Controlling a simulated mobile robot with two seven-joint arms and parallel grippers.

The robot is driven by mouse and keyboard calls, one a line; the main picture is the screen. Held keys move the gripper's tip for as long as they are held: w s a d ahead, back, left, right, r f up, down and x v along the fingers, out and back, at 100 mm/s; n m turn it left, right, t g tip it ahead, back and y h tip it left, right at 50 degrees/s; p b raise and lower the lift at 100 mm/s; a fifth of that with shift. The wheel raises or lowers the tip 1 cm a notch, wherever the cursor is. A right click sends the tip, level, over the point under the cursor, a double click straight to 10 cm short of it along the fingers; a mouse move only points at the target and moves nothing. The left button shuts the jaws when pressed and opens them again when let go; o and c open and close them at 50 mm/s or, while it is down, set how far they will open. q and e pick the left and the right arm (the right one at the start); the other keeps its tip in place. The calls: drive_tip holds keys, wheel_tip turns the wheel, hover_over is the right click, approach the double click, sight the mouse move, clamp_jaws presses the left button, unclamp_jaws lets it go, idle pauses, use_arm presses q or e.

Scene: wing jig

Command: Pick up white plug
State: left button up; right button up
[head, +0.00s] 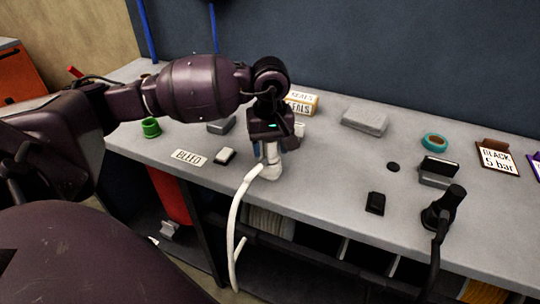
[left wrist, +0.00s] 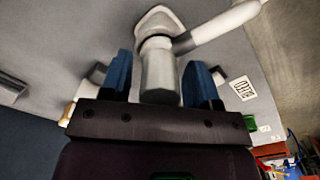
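The white plug (head: 270,171) stands on the grey bench top near its front edge, with a white hose (head: 234,220) running from it over the edge and down. My left gripper (head: 271,150) is right above the plug, pointing down. In the left wrist view the plug's pale grey body (left wrist: 160,78) lies between the two blue fingers of my left gripper (left wrist: 160,75). A narrow gap shows at each side, so the fingers look open around it. Its white base and hose show beyond the fingertips. My right gripper is in neither view.
A BLEED label (head: 188,157) and a small white-topped block (head: 225,157) lie left of the plug. A yellow SEALS box (head: 302,103) stands behind. A black plug with cable (head: 443,208) is at the right.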

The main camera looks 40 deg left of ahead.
use_arm(q)
drive_tip(key=c, duration=0.8)
drive_tip(key=shift+o, duration=0.2)
drive_tip(key=shift+r, duration=0.1)
wheel_tip(320, 180, up, 23)
drive_tip(key=p, duration=0.2)
idle(0.3)
